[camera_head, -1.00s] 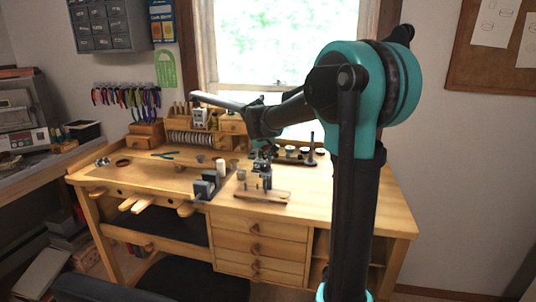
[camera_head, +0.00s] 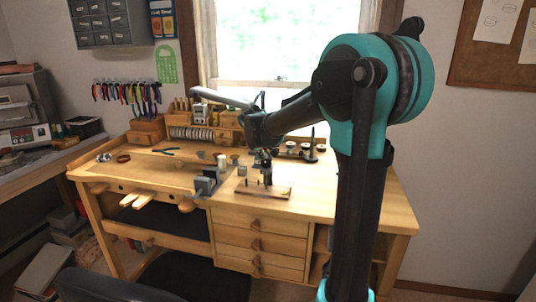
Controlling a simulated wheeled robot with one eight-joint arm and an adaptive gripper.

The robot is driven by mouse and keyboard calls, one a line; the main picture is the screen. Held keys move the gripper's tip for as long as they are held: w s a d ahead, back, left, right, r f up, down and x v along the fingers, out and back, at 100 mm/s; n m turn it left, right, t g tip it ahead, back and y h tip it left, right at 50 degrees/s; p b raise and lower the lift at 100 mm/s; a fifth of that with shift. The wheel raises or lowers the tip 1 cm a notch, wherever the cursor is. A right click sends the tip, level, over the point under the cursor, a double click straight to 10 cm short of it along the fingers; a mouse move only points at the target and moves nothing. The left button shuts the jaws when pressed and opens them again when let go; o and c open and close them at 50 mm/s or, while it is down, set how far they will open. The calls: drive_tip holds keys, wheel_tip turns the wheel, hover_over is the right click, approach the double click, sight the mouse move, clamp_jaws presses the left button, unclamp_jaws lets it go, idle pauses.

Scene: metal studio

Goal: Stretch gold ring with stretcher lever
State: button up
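A small dark upright device (camera_head: 267,172) on a flat wooden base (camera_head: 250,190) stands near the front of the workbench; it looks like the ring stretcher. My arm reaches over the bench from the right. Its dark wrist (camera_head: 258,128) is above and just behind the device. The gripper seems to hang between the wrist and the device, but its fingers blend with the dark parts there. I cannot tell whether it touches the device or holds anything. A long grey bar (camera_head: 222,98) slants up to the left from the wrist; I cannot tell what it belongs to. I cannot make out the gold ring.
A grey vise-like block (camera_head: 206,182) stands left of the device, with a small white cylinder (camera_head: 222,162) behind it. A dark post (camera_head: 312,148) and small pots stand behind to the right.

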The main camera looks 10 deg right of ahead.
drive_tip(key=v, duration=1.2)
drive_tip(key=shift+c, duration=0.3)
